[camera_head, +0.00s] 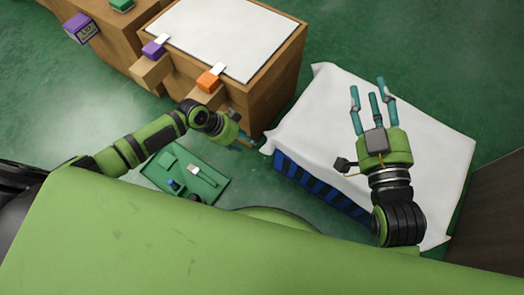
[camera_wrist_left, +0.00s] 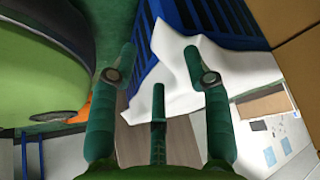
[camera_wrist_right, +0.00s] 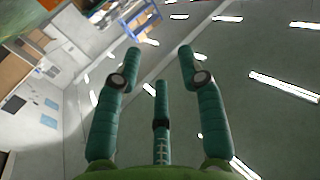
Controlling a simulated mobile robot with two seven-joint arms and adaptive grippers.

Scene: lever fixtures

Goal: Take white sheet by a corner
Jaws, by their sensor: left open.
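The white sheet (camera_head: 312,118) drapes over a blue slatted crate (camera_head: 318,188) at the right of the head view. Its near-left corner hangs at the crate's edge, beside my left gripper (camera_head: 246,142). In the left wrist view the sheet's pointed corner (camera_wrist_left: 177,68) shows between the spread fingers of my left gripper (camera_wrist_left: 159,56). That gripper is open; whether it touches the cloth I cannot tell. My right gripper (camera_head: 369,90) is over the sheet, fingers apart and empty. In the right wrist view its fingers (camera_wrist_right: 160,58) point toward the ceiling.
A wooden cabinet (camera_head: 275,92) with a white top (camera_head: 222,35) and orange (camera_head: 209,81) and purple (camera_head: 153,49) lever fixtures stands behind my left arm. A green tray (camera_head: 207,190) with small items lies below that arm. A dark wooden surface (camera_head: 497,215) borders the right.

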